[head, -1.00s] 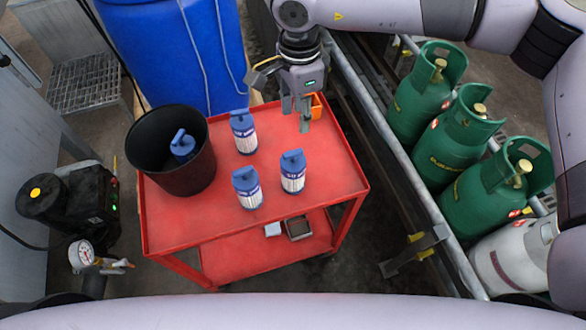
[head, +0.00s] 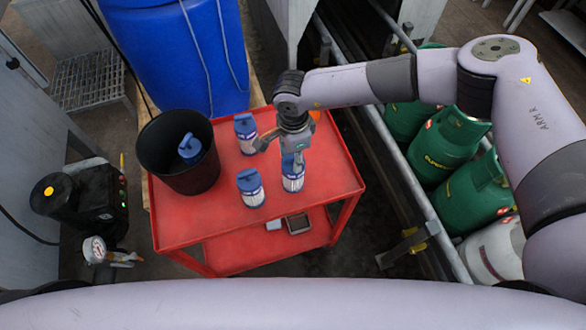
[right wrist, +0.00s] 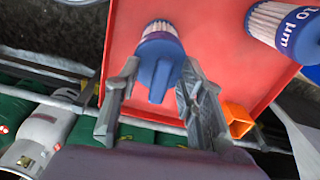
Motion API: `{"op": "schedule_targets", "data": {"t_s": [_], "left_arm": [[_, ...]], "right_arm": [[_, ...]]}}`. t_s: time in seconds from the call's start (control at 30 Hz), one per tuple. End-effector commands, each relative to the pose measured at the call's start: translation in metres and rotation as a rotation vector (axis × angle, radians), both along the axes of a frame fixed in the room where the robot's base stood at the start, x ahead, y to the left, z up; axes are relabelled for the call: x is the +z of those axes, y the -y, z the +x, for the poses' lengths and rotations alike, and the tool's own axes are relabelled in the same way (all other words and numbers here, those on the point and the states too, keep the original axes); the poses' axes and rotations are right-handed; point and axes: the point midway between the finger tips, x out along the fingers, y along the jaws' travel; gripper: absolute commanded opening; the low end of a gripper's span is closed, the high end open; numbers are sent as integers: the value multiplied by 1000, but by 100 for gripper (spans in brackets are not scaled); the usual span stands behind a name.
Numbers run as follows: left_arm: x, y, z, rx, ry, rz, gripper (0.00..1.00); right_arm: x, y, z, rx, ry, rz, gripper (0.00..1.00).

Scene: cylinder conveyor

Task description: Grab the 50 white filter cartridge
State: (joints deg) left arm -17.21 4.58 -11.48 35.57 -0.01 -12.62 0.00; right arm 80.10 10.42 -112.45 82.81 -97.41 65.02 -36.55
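A white filter cartridge with a blue cap and handle (head: 292,182) stands upright on the red cart (head: 205,232); its label is not readable. My right gripper (head: 291,157) is just above it. In the right wrist view, the fingers of the open gripper (right wrist: 158,95) are on either side of the blue handle (right wrist: 160,75), with gaps visible. Similar cartridges stand at the back (head: 246,136) and to the left (head: 250,190). A cartridge labelled 10 µm (right wrist: 290,28) shows at the upper right of the wrist view. My left gripper is not in view.
A black bin (head: 178,172) on the cart's left holds another blue-capped item (head: 190,149). An orange object (right wrist: 236,118) is at the cart's edge. A blue drum (head: 175,55) stands behind. A rail and green gas cylinders (head: 447,145) are on the right.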

Motion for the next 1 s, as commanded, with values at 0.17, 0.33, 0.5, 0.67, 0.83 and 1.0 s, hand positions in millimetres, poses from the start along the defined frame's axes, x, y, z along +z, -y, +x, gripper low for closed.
{"op": "schedule_targets", "data": {"t_s": [0.17,0.33,0.5,0.67,0.83,1.0], "left_arm": [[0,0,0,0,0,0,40],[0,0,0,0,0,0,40],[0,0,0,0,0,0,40],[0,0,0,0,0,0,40],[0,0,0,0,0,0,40],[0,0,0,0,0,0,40]], "right_arm": [[-1,0,0,0,1,0,37],[-1,0,0,0,1,0,28],[-1,0,0,0,1,0,17],[-1,0,0,0,1,0,6],[-1,0,0,0,1,0,0],[-1,0,0,0,1,0,0]]}}
